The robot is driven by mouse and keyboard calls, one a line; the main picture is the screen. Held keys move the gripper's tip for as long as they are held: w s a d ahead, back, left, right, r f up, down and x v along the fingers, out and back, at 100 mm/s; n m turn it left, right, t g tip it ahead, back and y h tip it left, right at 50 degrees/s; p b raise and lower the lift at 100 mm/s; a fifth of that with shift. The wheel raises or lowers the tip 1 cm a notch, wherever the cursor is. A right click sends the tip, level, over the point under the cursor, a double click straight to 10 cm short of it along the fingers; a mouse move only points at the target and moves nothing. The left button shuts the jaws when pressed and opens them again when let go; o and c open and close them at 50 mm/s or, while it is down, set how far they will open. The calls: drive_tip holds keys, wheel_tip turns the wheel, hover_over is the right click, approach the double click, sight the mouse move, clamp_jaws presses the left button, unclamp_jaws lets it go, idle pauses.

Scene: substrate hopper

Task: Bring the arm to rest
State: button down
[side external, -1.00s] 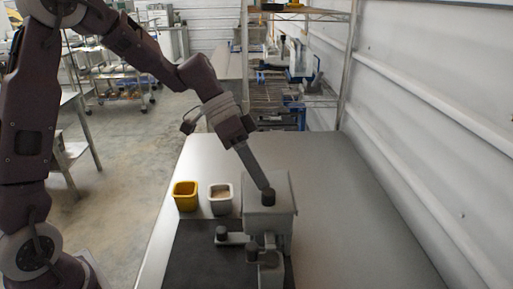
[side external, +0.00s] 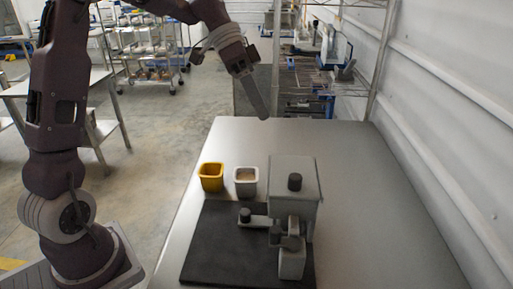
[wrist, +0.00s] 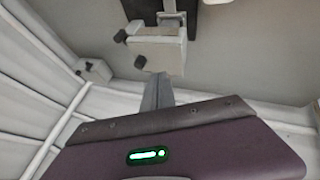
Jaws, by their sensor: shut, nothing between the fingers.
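My gripper (side external: 264,115) is in the air above the far part of the table, behind and higher than the hopper. Its fingers look closed together and hold nothing. In the wrist view my gripper (wrist: 159,76) points toward the hopper (wrist: 158,50), with a gap that I cannot measure.
A yellow cup (side external: 211,178) and a white cup (side external: 246,182) with tan contents stand left of the hopper. The grey table (side external: 365,200) is clear to the right. A wire shelf (side external: 310,75) stands behind it, and a ribbed white wall (side external: 460,110) runs along the right.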

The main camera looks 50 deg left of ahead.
drive_tip(key=s+d+f+n+t+y, duration=0.1)
drive_tip(key=s+n+t+y, duration=0.3)
drive_tip(key=s, duration=2)
drive_tip(key=d+n+y, duration=0.1)
drive_tip(key=n+y, duration=0.2)
drive_tip(key=shift+s+f+n+t, duration=0.3)
drive_tip(key=shift+f+n+t, duration=0.05)
drive_tip(key=shift+n+t, duration=0.05)
